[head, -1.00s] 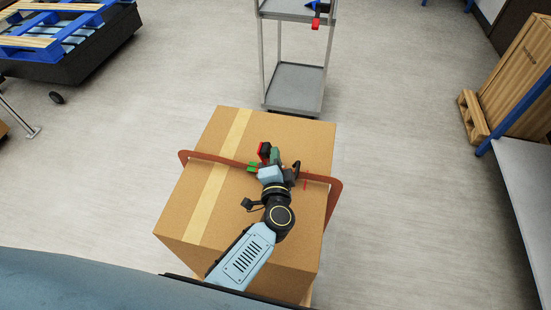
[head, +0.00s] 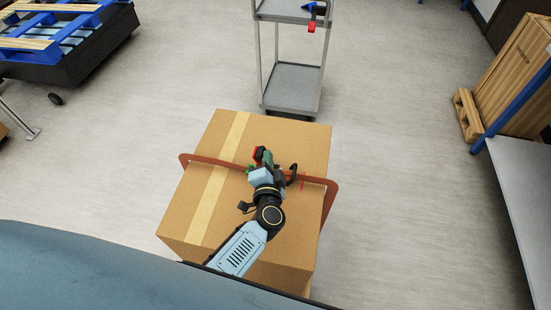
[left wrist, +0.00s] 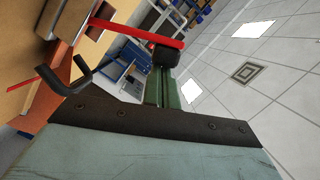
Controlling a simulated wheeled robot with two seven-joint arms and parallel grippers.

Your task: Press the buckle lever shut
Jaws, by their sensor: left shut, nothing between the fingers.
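A brown strap (head: 313,181) runs across the top of a cardboard box (head: 190,215). The buckle sits on the strap near the middle, mostly hidden by my left gripper (head: 262,154). In the left wrist view the red lever (left wrist: 135,32) is a raised bar that reaches the black fingertip of my left gripper (left wrist: 165,56); contact looks likely. A grey metal part (left wrist: 68,16) lies at its other end. My left gripper is shut and empty. My right gripper is out of view.
A grey cart (head: 292,85) stands behind the box, with a blue and red tool (head: 313,17) on its top shelf. A wooden crate (head: 515,75) and a grey table (head: 520,190) are at the right. The floor between is clear.

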